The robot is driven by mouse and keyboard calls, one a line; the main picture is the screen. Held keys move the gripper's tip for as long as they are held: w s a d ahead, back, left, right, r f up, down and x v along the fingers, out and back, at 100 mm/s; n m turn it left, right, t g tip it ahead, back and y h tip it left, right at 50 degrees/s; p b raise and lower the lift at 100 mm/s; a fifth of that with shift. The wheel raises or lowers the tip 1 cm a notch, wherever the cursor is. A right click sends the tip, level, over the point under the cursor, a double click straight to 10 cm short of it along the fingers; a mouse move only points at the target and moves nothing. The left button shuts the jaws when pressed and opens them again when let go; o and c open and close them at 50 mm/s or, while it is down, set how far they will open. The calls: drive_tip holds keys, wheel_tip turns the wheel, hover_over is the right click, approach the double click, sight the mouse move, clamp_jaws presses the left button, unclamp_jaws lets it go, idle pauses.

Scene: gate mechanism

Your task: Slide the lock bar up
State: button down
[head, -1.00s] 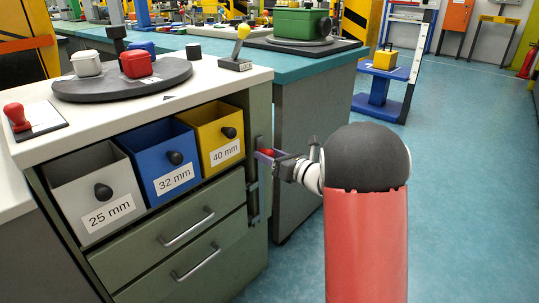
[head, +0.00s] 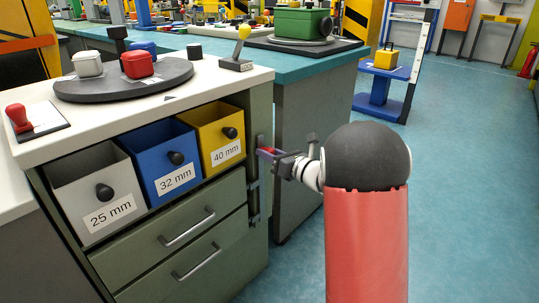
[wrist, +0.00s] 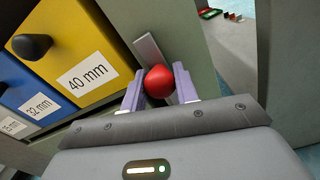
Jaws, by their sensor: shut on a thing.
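The lock bar is a narrow grey strip on the right front edge of the green cabinet. Its upper part (wrist: 149,50) shows in the wrist view, behind a red ball knob (wrist: 159,82). My gripper (wrist: 160,86) is shut on the red knob, with one purple finger on each side of it. In the head view my gripper (head: 267,152) is at the cabinet's right edge, beside the yellow bin. Most of the bar is hard to make out there, and the fingers partly cover the knob.
The yellow 40 mm bin (head: 222,138), blue 32 mm bin (head: 150,162) and grey 25 mm bin (head: 85,190) fill the cabinet's upper shelf. Two drawers (head: 165,262) with handles are below. A teal-topped bench (head: 310,72) stands behind my gripper. The floor at right is open.

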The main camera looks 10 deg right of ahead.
sight(261, 139)
wheel_tip(261, 139, up, 4)
drive_tip(key=shift+f+p, duration=0.2)
drive_tip(key=shift+p, duration=0.3)
drive_tip(key=c, duration=1.1)
unclamp_jaws()
drive_tip(key=shift+f, duration=0.1)
drive_tip(key=v, duration=0.7)
drive_tip(key=shift+s+d+b, duration=0.25)
drive_tip(key=shift+s+b, duration=0.05)
drive_tip(key=shift+b, duration=0.05)
drive_tip(key=shift+a, duration=0.1)
